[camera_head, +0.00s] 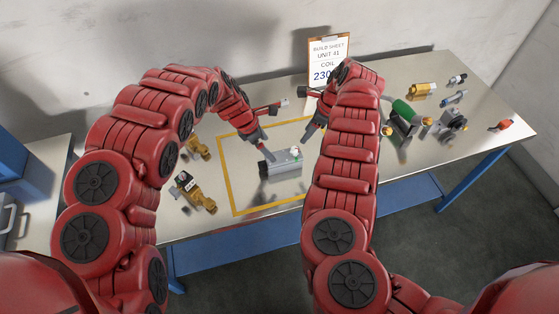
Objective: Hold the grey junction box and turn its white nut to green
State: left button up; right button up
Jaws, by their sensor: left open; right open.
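The grey junction box (282,166) lies inside the yellow outline on the metal table. A small white piece with some red and green shows at its top right end; it is too small to tell whether this is the nut or which way it is turned. My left gripper (274,129) is open and empty, just behind and left of the box, with one fingertip close above it. My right gripper (308,120) is open, behind and right of the box, and partly hidden by my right arm. I cannot tell whether either gripper touches the box.
Brass valves (196,190) lie left of the yellow outline (229,181). A green cylinder (403,111) and several other fittings stand on the right. A build sheet (326,60) stands at the back. The outlined area around the box is mostly clear.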

aim_at(279, 157)
pick_arm(q)
jog(key=x, duration=0.9)
jog(key=shift+d, duration=0.25)
jog(key=shift+w+d+f, duration=0.1)
jog(key=shift+d+f, duration=0.15)
jog(key=shift+w+f, duration=0.1)
jog(key=shift+f, duration=0.8)
grip_shut()
